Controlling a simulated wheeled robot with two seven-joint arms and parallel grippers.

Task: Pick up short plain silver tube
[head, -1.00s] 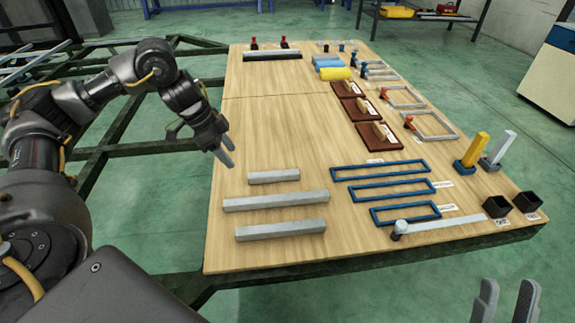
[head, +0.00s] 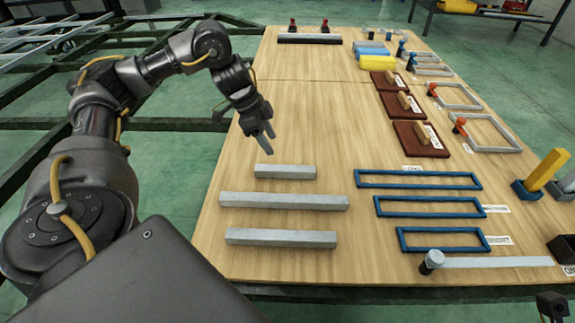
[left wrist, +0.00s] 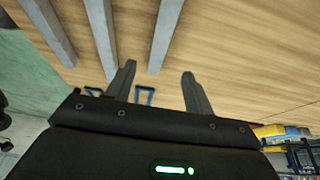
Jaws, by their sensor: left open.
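Three plain silver tubes lie parallel on the wooden table. The short silver tube (head: 285,171) is the farthest from me, beyond the long tube (head: 283,201) and the medium tube (head: 281,237). My left gripper (head: 265,132) is open and empty, with its fingers pointing down just beyond the short tube, apart from it. In the left wrist view the open fingers (left wrist: 159,73) show, and the nearest tube (left wrist: 164,38), apparently the short one, ends close to them. The other two tubes lie to its left there.
Blue rectangular frames (head: 420,179) lie right of the tubes, with a flat silver strip (head: 495,262) nearer me. Brown blocks with handles (head: 420,139) stand farther back. The table (head: 300,105) is clear behind the short tube.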

